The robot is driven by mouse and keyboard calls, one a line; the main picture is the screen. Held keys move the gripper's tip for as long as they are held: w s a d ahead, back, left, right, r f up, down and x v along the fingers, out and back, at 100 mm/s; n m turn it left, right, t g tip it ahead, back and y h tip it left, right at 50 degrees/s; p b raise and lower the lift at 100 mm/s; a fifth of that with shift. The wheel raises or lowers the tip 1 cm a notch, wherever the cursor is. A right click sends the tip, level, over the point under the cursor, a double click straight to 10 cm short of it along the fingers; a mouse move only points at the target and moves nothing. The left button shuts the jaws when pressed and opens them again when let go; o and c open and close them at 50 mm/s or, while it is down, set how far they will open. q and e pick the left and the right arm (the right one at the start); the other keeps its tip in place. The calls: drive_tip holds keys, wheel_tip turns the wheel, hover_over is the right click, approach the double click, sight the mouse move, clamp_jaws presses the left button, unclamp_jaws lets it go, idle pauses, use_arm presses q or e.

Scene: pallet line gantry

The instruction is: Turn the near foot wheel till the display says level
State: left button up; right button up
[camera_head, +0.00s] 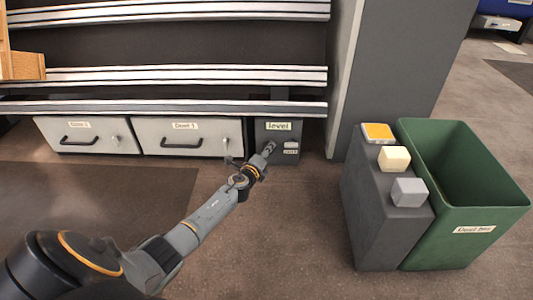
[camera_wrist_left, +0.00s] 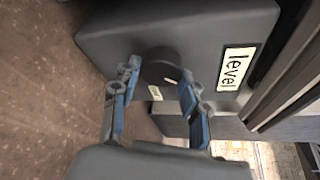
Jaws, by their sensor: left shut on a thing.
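The dark grey foot box (camera_head: 278,158) stands at the right end of the drawers. The near foot wheel (camera_wrist_left: 160,67) is a dark round knob with a short white mark. My left gripper (camera_head: 269,147) reaches the box front, and its blue-padded fingers (camera_wrist_left: 158,88) are shut on the wheel from both sides. The fingers hide part of the wheel. My right gripper is in neither view.
Two light drawers (camera_head: 187,136) with black handles are left of the box. Metal rails (camera_head: 180,107) run above it. On the right stand a grey pedestal (camera_head: 375,215) with blocks on top and an open green bin (camera_head: 470,222). The floor between is clear.

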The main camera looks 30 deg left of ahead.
use_arm(q)
drive_tip(key=o, duration=1.1)
drive_tip(key=shift+o, duration=0.2)
drive_tip(key=shift+s, duration=0.1)
drive_tip(key=v, duration=1.2)
